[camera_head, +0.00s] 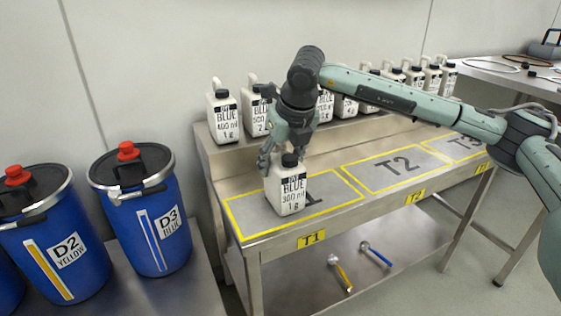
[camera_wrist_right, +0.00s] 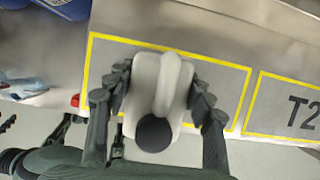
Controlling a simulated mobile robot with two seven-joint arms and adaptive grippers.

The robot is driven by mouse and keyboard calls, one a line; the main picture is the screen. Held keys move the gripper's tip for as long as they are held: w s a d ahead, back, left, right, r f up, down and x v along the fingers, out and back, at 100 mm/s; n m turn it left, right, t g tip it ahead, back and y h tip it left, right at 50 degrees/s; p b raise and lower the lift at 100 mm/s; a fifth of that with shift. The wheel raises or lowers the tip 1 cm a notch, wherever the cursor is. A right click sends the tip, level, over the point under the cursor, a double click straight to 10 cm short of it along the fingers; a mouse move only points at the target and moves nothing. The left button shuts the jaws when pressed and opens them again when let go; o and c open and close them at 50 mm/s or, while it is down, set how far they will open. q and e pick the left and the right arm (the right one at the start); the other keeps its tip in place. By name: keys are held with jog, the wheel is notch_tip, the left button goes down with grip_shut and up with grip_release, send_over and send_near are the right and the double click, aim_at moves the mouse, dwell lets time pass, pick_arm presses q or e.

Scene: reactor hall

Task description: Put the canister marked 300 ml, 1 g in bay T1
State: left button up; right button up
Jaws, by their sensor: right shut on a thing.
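The canister marked BLUE 300 ml, 1 g (camera_head: 287,188) is white with a dark cap and is upright within the yellow outline of bay T1 (camera_head: 240,222). I cannot tell for sure whether its base touches the bench. My right gripper (camera_head: 284,150) is shut on the canister from above and behind. In the right wrist view the canister (camera_wrist_right: 168,80) sits between both fingers (camera_wrist_right: 160,98), with bay T1's yellow outline (camera_wrist_right: 243,95) around it.
Bays T2 (camera_head: 392,165) and T3 (camera_head: 462,148) are empty. Blue drums D2 (camera_head: 60,250) and D3 (camera_head: 155,225) stand at left. Two tools lie on the lower shelf (camera_head: 320,262).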

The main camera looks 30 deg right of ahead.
jog(key=o, duration=1.5)
pick_arm(q)
jog(key=shift+s+r, duration=0.25)
jog(key=shift+s, duration=0.15)
pick_arm(e)
jog(key=shift+o, duration=0.2)
pick_arm(q)
jog(key=shift+a, duration=0.1)
pick_arm(e)
jog(key=shift+r, duration=0.3)
jog(key=v, duration=1.1)
jog(key=shift+s+r, duration=0.2)
jog(key=shift+s, duration=0.05)
pick_arm(q)
jog(key=shift+w+d, duration=0.2)
jog(key=shift+w, duration=0.2)
jog(key=shift+f, duration=0.15)
jog(key=shift+s+a+f, duration=0.2)
jog(key=shift+s+a, duration=0.05)
jog(key=shift+s, duration=0.15)
